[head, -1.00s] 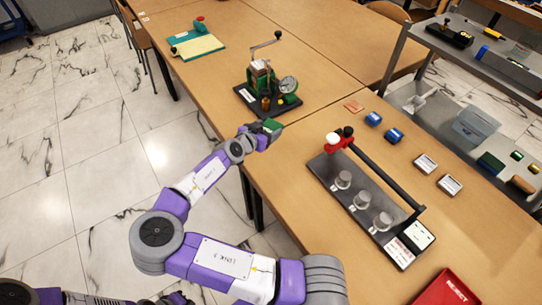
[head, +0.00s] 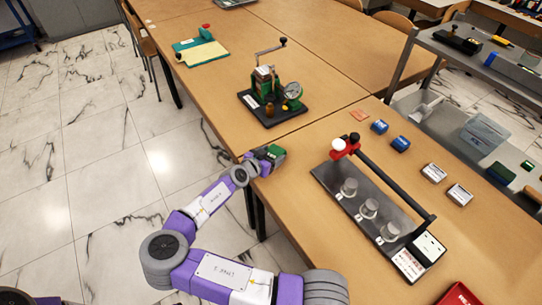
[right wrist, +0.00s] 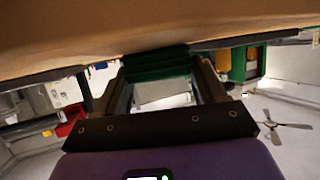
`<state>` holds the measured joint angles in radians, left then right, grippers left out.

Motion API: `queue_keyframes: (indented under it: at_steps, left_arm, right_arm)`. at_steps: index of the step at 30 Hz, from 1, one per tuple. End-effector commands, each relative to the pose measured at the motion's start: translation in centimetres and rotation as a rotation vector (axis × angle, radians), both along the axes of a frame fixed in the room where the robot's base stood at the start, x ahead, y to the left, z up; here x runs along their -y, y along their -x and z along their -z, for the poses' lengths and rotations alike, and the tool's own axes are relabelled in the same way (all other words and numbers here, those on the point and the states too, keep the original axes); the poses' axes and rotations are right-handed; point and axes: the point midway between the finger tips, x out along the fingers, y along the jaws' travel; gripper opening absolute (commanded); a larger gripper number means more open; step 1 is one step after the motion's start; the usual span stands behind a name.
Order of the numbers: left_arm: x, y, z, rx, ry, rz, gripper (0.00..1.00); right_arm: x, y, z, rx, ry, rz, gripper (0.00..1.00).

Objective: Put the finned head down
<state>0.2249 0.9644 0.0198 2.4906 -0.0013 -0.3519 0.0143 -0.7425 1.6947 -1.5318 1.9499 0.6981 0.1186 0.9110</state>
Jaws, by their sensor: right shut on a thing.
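The finned head is a green ribbed block (head: 276,152) at the near left edge of the table, between the gauge rig and the cup fixture. My right gripper (head: 266,157) is shut on it. In the right wrist view the green finned head (right wrist: 157,66) spans the space between my two fingers, close to the table surface (right wrist: 150,25). I cannot tell whether it touches the table. My left gripper is not in view.
The green gauge rig (head: 265,88) with a crank stands on a black base behind the head. A black fixture (head: 328,180) with several clear cups lies to the right. Bare table lies beside the head.

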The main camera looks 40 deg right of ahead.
Motion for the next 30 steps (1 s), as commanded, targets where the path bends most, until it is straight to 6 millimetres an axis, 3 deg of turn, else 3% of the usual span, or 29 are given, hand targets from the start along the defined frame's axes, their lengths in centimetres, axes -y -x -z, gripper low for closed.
queue_keyframes:
  at_steps: [4,5,9,20,30]
  left_arm:
    - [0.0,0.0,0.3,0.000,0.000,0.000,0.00]
    - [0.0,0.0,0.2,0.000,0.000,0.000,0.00]
    - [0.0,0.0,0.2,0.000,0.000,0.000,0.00]
    - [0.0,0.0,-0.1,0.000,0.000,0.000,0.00]
    - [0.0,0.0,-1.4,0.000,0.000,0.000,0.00]
  right_arm:
    - [0.0,0.0,0.2,0.000,0.001,0.000,0.32]
    - [0.0,0.0,0.2,-0.001,0.000,0.000,0.73]
    - [0.0,0.0,0.1,-0.001,0.000,0.000,0.94]
    - [0.0,0.0,-0.2,-0.001,0.000,0.000,0.95]
    - [-5.5,1.5,-2.6,-0.001,0.002,-0.005,0.95]
